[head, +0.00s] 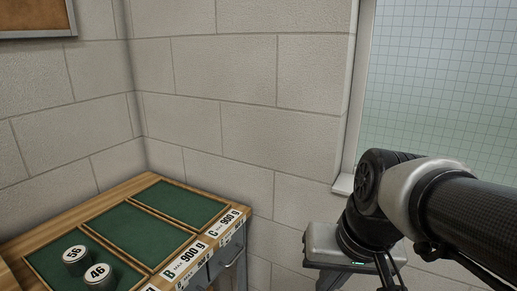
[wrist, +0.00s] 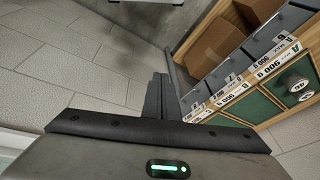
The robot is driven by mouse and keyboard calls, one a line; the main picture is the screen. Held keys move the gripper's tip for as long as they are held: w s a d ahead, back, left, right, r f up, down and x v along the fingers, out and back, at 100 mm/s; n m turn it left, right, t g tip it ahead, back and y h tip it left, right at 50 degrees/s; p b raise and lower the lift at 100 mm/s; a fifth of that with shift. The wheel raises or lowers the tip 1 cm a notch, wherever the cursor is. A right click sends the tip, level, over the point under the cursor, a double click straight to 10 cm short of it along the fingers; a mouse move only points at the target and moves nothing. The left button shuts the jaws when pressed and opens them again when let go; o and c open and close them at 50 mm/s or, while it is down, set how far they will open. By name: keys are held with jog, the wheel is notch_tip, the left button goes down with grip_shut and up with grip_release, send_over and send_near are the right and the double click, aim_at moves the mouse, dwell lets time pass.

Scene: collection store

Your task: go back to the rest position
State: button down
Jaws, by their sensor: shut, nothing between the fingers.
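My gripper (wrist: 158,96) is shut and empty in the wrist view, its dark fingers pressed together. In the head view its grey body (head: 322,238) hangs at the lower right, beside the wooden cabinet and apart from it; the fingertips cannot be made out there. My arm reaches in from the right edge, bent at a dark joint.
A wooden cabinet (head: 159,184) with green-lined compartments stands at the lower left. Two round grey pieces, marked 56 (head: 76,254) and 46 (head: 98,272), stand in its nearest visible compartment. The other two compartments are empty. Block walls and a gridded window (head: 445,80) lie behind.

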notch_tip(320, 180, up, 23)
jog(key=s+d+n+t+h+p, duration=0.1)
jog(key=s+d+t+p, duration=0.1)
jog(key=p, duration=1.7)
jog(key=shift+d+f, duration=0.2)
jog(key=shift+d, duration=0.1)
jog(key=shift+s, duration=0.1)
